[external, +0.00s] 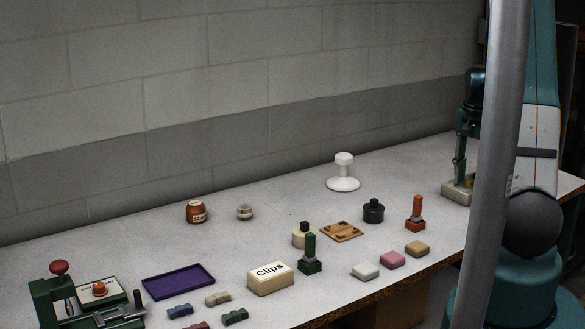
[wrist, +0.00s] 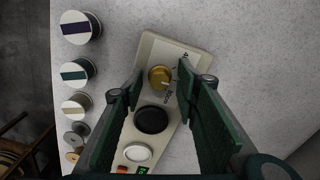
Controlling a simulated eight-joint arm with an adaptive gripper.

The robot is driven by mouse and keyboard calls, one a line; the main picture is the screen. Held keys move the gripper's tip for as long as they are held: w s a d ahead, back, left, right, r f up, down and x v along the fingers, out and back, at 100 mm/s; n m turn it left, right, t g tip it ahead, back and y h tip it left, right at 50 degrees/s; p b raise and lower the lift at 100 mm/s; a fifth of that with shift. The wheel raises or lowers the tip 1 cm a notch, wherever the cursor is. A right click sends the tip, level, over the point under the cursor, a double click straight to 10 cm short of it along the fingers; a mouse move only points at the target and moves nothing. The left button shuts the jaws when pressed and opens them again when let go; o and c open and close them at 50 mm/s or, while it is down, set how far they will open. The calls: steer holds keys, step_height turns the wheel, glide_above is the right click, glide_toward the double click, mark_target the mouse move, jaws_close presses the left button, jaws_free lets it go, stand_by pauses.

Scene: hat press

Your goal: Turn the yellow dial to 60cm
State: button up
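The yellow dial (wrist: 160,78) sits at the upper end of a beige panel (wrist: 180,48) in the wrist view. Small printed marks lie beside it, too small to read, so I cannot tell its setting. My gripper (wrist: 160,82) is open, with one green finger on each side of the dial. Gaps show between the fingers and the dial, and nothing is held. In the external view, my gripper (external: 460,158) points down over a pale block at the far right of the table, partly hidden by a grey pole.
A black knob (wrist: 151,119) and a white button (wrist: 138,152) are below the dial on the panel. Several striped spools, one purple (wrist: 78,27), stand left along the table edge. A white stand (external: 343,172) and an orange-handled stamp (external: 415,213) stand farther along the table.

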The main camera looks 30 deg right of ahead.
mark_target(468, 179)
steer(key=shift+r, duration=0.2)
step_height(468, 179, up, 12)
steer(key=shift+f, duration=0.2)
stand_by(0.5)
stand_by(0.3)
stand_by(0.4)
steer(key=w+a+r+n+t+h, duration=0.1)
steer(key=a+r+n+t, duration=0.3)
steer(key=a, duration=0.9)
steer(key=w+a+r+n+g, duration=0.1)
steer(key=a+r+n, duration=0.2)
steer(key=a+r, duration=0.65)
steer(key=s+a+n+t, duration=0.2)
steer(key=s+a, duration=0.3)
steer(key=a, duration=0.7)
steer(key=s+a+f+n+t+y, duration=0.1)
steer(key=s+a+n, duration=0.4)
steer(key=a, duration=0.8)
steer(key=shift+a+n+t, duration=0.2)
steer(key=shift+n+t, duration=0.1)
steer(key=shift+t, duration=0.3)
